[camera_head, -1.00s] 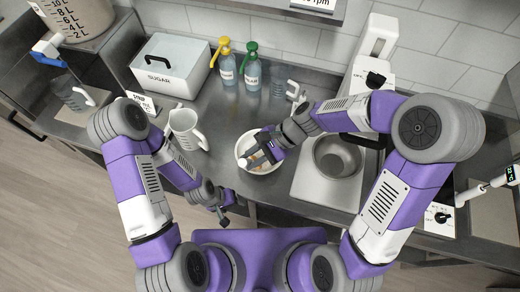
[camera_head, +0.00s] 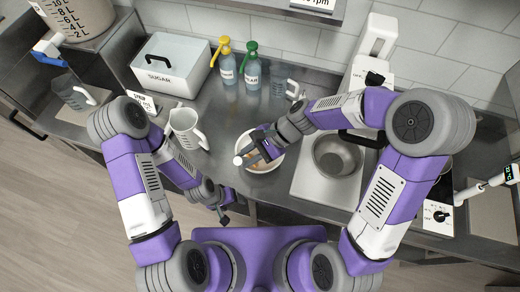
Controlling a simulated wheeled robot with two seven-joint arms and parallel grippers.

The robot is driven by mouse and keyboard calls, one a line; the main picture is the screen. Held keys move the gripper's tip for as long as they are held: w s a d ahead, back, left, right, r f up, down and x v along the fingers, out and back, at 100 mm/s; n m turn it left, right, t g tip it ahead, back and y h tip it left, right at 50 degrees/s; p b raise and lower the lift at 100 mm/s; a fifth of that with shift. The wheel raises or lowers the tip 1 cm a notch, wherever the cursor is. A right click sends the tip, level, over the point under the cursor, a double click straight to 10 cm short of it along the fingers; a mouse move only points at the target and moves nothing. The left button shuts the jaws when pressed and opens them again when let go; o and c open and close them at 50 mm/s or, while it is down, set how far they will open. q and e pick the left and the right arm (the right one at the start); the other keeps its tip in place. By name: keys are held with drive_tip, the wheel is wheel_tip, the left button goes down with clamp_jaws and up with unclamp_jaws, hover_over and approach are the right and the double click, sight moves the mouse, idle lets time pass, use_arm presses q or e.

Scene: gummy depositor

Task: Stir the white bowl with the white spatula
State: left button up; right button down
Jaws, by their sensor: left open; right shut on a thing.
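The white bowl (camera_head: 277,168) stands on the steel counter in the middle of the view, with something tan inside. My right gripper (camera_head: 256,153) is over the bowl and shut on the white spatula (camera_head: 238,160). Only the spatula's pale rounded end shows, at the bowl's left side; the rest is hidden by the gripper and bowl. I cannot tell how deep its other end sits. My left gripper (camera_head: 223,216) is open and empty, at the counter's front edge, below and left of the bowl.
A metal pot (camera_head: 337,157) sits on a pale appliance right of the bowl. A white pitcher (camera_head: 186,130) stands to the left. Two spray bottles (camera_head: 252,72), a clear measuring cup (camera_head: 284,88) and a white sugar box (camera_head: 171,66) stand behind.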

drive_tip(key=shift+s+d, duration=0.2)
drive_tip(key=shift+d, duration=0.2)
drive_tip(key=shift+w, duration=0.15)
wheel_tip(320, 180, up, 9)
drive_tip(key=s+p, duration=0.2)
drive_tip(key=shift+s+a+r, duration=0.15)
drive_tip(key=shift+s+a, duration=0.05)
drive_tip(key=shift+a, duration=0.15)
idle(0.6)
idle(0.4)
drive_tip(key=shift+r, duration=2.5)
